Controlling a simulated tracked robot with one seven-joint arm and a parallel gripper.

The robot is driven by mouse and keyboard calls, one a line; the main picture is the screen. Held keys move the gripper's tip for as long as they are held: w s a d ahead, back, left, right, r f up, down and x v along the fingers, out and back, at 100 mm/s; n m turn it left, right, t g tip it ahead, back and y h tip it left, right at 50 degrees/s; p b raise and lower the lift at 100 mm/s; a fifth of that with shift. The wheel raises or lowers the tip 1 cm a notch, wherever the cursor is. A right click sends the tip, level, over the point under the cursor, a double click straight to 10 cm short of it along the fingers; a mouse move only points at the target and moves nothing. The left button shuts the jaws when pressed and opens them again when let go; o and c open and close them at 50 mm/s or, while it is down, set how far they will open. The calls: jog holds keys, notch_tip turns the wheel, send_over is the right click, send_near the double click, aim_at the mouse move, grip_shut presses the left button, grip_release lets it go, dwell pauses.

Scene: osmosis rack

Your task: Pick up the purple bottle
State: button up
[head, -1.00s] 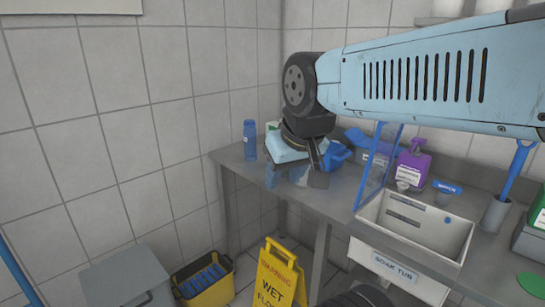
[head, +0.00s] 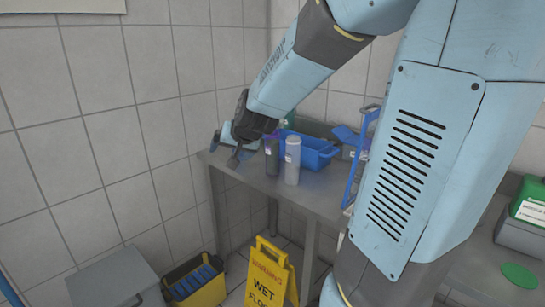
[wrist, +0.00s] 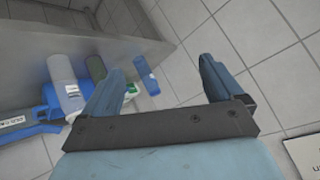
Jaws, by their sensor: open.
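A dark bottle (head: 272,158) with a purplish top stands on the metal counter (head: 320,198), left of a pale grey bottle (head: 292,160). In the wrist view the dark bottle (wrist: 95,67) shows beside the pale bottle (wrist: 62,72), left of my left finger. My gripper (head: 233,148) is just left of the dark bottle in the head view, apart from it. The purple labelled jug seen earlier farther right is now hidden behind my arm.
A blue bottle (wrist: 145,75) is close to my left finger. A blue tub (head: 312,152) stands behind the bottles. Tiled walls close off the left and back. A yellow wet-floor sign (head: 271,275) and a yellow bucket (head: 196,284) are on the floor below.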

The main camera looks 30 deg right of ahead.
jog(key=w+d+f+m+t+h, duration=0.1)
jog(key=w+d+f+m+h, duration=0.4)
jog(key=w+f, duration=0.4)
jog(key=m+h, duration=0.1)
jog(key=h, duration=0.9)
send_near(273, 149)
jog(key=w+f, duration=0.2)
jog(key=x, duration=1.2)
jog(key=shift+w+d+r, duration=0.2)
jog(key=shift+w+d, duration=0.05)
jog(key=shift+d, duration=0.05)
jog(key=c, duration=1)
